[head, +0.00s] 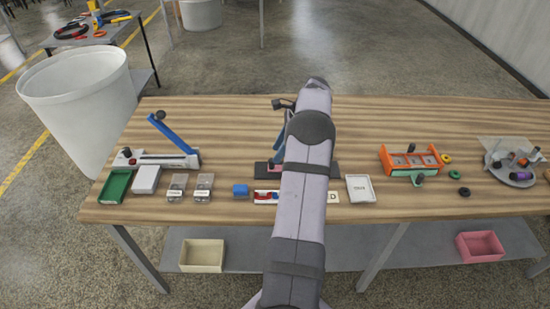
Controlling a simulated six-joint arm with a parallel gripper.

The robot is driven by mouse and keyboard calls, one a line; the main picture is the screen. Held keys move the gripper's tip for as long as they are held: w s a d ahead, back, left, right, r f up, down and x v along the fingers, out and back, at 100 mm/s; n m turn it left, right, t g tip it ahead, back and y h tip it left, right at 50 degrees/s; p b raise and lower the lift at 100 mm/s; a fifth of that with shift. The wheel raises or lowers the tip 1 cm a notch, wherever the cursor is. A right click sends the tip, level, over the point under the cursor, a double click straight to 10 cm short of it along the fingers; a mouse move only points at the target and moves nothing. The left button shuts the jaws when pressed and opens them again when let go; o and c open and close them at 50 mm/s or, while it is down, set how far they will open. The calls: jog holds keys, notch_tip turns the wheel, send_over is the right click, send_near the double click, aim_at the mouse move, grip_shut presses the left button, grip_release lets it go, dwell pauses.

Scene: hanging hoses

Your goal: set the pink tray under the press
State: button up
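A pink open tray (480,248) sits on the lower shelf at the right, below the table's front edge. At the middle of the table stands a dark-based device (266,170) with a blue upright part, which looks like the press. My arm covers much of it. A small pink patch shows at its base, but I cannot tell what it is. My arm rises through the middle of the picture. My gripper cannot be made out, so its opening and any hold are hidden.
A blue-levered tool (175,140), a green tray (115,187) and a white box (146,179) stand at the left. An orange rack (410,160) and a round grey tray (512,178) stand at the right. A cream bin (202,255) sits on the lower shelf. The table's back strip is mostly clear.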

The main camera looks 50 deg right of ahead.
jog(key=shift+v, duration=0.85)
jog(key=w+a+r+n+g+p, duration=0.15)
jog(key=w+a, duration=0.25)
jog(key=a, duration=0.4)
jog(key=w+a+r+n+g, duration=0.1)
jog(key=w+a+n, duration=0.2)
jog(key=w+a, duration=0.3)
jog(key=s+d+f+n+g+h, duration=0.2)
jog(key=s+d+f+n+h, duration=0.1)
jog(key=s+d+h, duration=0.5)
jog(key=shift+m+y, duration=0.25)
jog(key=shift+y, duration=0.15)
jog(key=shift+w+d+r+p+x, duration=0.1)
jog(key=shift+w+d+p+x, duration=0.2)
jog(key=shift+x, duration=0.9)
jog(key=shift+w+d+r+p+x, duration=0.1)
jog(key=shift+p+x, duration=0.25)
jog(key=shift+x, duration=0.9)
jog(key=shift+w+d+p+x, duration=0.2)
jog(key=shift+p+x, duration=0.15)
jog(key=shift+x, duration=0.85)
